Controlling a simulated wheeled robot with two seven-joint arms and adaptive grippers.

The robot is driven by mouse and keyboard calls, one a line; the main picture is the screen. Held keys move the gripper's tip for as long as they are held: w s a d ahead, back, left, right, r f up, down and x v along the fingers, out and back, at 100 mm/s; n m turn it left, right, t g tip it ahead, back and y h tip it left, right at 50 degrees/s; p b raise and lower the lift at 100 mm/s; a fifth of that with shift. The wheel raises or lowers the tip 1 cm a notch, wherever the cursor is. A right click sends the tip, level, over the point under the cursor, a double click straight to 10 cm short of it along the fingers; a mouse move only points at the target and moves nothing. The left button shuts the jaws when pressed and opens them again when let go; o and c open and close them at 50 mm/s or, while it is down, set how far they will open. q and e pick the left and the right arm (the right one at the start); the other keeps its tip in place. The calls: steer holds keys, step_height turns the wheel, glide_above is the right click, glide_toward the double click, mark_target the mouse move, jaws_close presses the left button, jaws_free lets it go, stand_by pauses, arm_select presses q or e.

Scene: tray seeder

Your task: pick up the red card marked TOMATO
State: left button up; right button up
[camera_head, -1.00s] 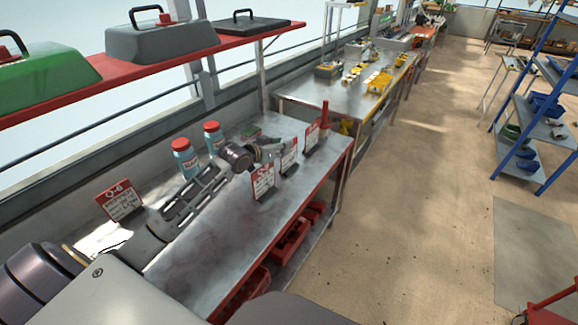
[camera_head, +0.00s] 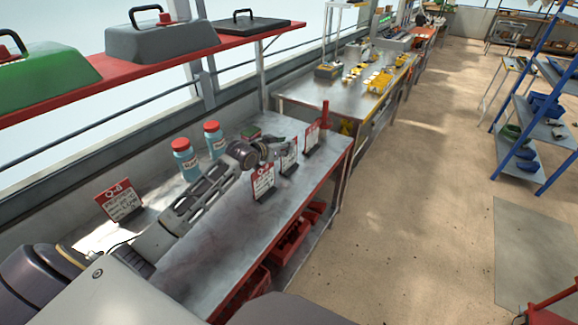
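Several white cards with red tops stand in dark holders on the metal bench. One card (camera_head: 118,201) is at the near left. A second card (camera_head: 263,182) stands near the front edge, a third (camera_head: 291,158) beyond it, and a fourth (camera_head: 311,138) farthest along. The writing is too small for me to tell which reads TOMATO. My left gripper (camera_head: 274,148) hangs over the bench, behind the second card and just left of the third. Whether its fingers are apart is unclear, and I see no card lifted. My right gripper is out of view.
Two blue bottles with red caps (camera_head: 186,160) (camera_head: 214,140) stand behind my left arm. A small green and red item (camera_head: 250,134) lies behind the gripper. A red bottle (camera_head: 325,115) stands at the bench's far end. A red shelf (camera_head: 150,70) overhangs the back.

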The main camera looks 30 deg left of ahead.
arm_select(q)
steer(key=shift+x, duration=1.75)
steer(key=shift+a, duration=0.1)
jaws_close()
steer(key=shift+r, duration=0.1)
